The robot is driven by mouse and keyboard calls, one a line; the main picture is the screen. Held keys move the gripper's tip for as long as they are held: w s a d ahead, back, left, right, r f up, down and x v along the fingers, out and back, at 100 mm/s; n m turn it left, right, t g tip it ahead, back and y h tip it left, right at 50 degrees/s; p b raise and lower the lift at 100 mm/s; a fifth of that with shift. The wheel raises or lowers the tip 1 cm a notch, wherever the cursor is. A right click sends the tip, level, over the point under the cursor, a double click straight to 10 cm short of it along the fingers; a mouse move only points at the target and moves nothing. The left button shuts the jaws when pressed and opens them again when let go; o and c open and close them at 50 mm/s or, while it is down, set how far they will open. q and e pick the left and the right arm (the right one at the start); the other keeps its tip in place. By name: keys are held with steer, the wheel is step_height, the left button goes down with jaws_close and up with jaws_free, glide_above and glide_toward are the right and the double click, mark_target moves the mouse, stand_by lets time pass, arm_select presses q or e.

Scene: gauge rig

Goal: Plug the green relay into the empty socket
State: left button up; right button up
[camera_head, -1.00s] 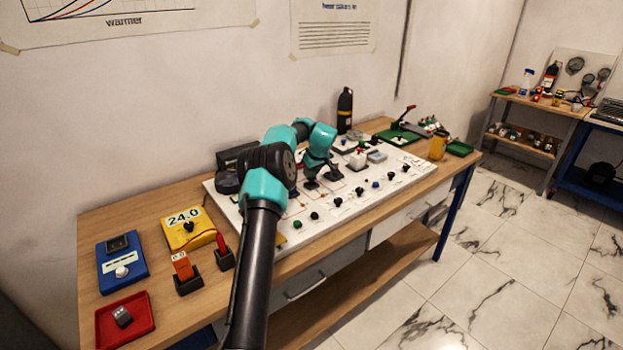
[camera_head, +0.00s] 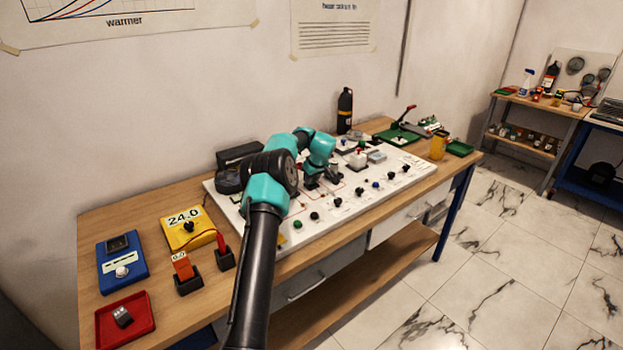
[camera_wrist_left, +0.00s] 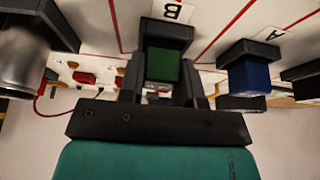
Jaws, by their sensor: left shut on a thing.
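The green relay (camera_wrist_left: 163,65) is between the fingers of my left gripper (camera_wrist_left: 161,82) in the left wrist view. The gripper is shut on it. The relay's far end is at a black socket (camera_wrist_left: 167,30) by the label B on the white board. I cannot tell whether it is seated in that socket or just before it. In the head view my left gripper (camera_head: 316,183) is low over the white board (camera_head: 222,198), and my arm hides the relay there. My right gripper is in neither view.
A blue relay (camera_wrist_left: 248,77) sits in the socket beside label A, close to the right of my gripper. A dark socket part with a silver cylinder (camera_wrist_left: 22,60) is close on the left. Yellow (camera_head: 189,229) and blue (camera_head: 122,262) meters stand at the bench's left.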

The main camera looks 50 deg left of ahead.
arm_select(q)
steer(key=shift+f, duration=0.1)
steer(key=o, duration=0.9)
steer(key=v, duration=1.2)
